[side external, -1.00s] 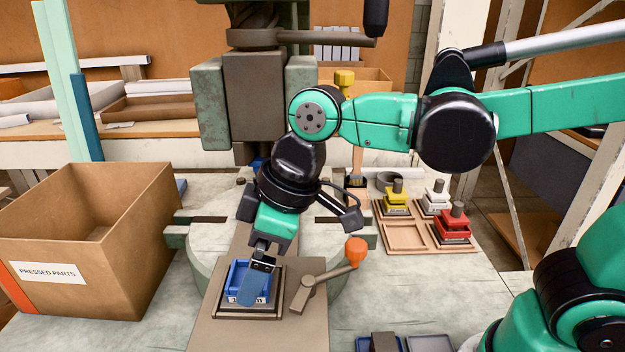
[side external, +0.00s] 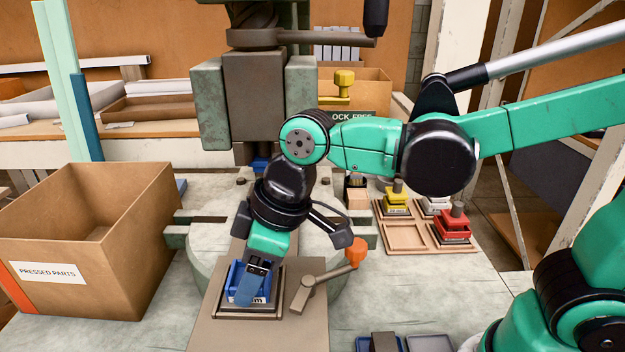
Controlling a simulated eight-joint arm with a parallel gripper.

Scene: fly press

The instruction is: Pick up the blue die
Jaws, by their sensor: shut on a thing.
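The blue die (side external: 234,278) is at the small framed seat on the brown plate (side external: 225,333) at the front of the press. My gripper (side external: 250,287) points down over it and is shut on it. The fingers hide the middle of the die. The die looks slightly tilted; I cannot tell whether its underside is clear of the seat.
A lever with an orange knob (side external: 356,252) stands close right of the die. A tray (side external: 404,236) holds yellow, white and red dies and has a bare front-left compartment. An open "PRESSED PARTS" box (side external: 85,285) stands at left. The press ram (side external: 255,100) hangs behind.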

